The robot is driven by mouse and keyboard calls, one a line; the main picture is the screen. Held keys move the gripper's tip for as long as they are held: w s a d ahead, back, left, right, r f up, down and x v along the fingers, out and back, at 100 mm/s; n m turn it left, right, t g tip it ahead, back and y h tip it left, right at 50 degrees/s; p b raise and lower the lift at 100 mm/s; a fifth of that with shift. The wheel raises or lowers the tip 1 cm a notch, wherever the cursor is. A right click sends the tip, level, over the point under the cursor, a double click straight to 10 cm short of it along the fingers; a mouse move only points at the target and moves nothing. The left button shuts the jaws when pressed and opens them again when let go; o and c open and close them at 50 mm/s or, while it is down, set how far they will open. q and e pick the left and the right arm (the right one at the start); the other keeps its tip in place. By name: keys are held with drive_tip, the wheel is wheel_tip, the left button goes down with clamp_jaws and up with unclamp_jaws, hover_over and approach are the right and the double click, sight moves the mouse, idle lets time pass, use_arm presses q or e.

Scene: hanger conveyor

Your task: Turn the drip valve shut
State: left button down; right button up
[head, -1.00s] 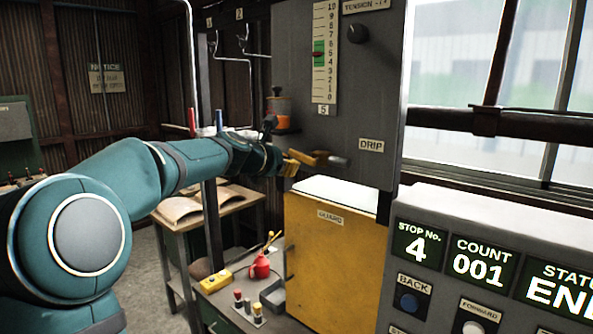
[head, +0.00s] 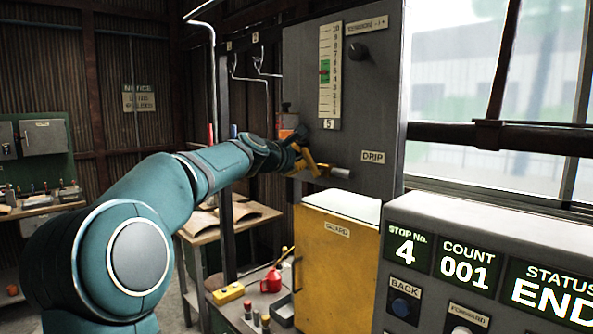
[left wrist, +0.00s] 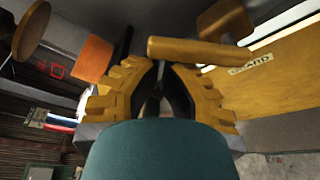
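The drip valve (head: 340,172) sticks out from the grey panel just below and left of the DRIP label (head: 372,156). In the left wrist view its brass-coloured lever bar (left wrist: 200,51) lies crosswise just beyond my fingertips, with a brass block behind it. My left gripper (head: 312,167) is at the valve, partly overlapping it in the head view. In the left wrist view the yellow fingers (left wrist: 163,68) converge with their tips nearly together, and nothing shows between them. Whether the tips touch the bar I cannot tell. My right gripper is not in view.
A yellow guard box (head: 335,262) stands right below the valve. A control console (head: 480,225) reading stop 4, count 001 is at the front right. A red oil can (head: 271,280) and a yellow button box (head: 229,293) sit on the low bench. Wire hangers (head: 250,68) hang behind.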

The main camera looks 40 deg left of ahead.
sight(305, 149)
use_arm(q)
drive_tip(key=shift+s+d+r+m+t+y+b, duration=0.1)
drive_tip(key=shift+d+r+m+t+y+b, duration=0.25)
drive_tip(key=shift+m+b, duration=0.6)
drive_tip(key=shift+w+d+r+m+t+y+b, duration=0.1)
drive_tip(key=shift+d+r+m+t+b, duration=0.2)
drive_tip(key=shift+d+r+m+b, duration=0.55)
drive_tip(key=shift+s+d+r+m+t+y+b, duration=0.15)
drive_tip(key=shift+m+t+y+b, duration=0.15)
drive_tip(key=shift+m+b, duration=0.7)
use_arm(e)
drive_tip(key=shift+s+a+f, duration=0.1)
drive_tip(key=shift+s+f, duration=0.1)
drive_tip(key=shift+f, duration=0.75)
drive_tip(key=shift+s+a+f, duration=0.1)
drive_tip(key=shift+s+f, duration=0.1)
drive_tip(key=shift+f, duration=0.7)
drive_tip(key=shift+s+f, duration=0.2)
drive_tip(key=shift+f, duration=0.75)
use_arm(q)
drive_tip(key=shift+m, duration=0.3)
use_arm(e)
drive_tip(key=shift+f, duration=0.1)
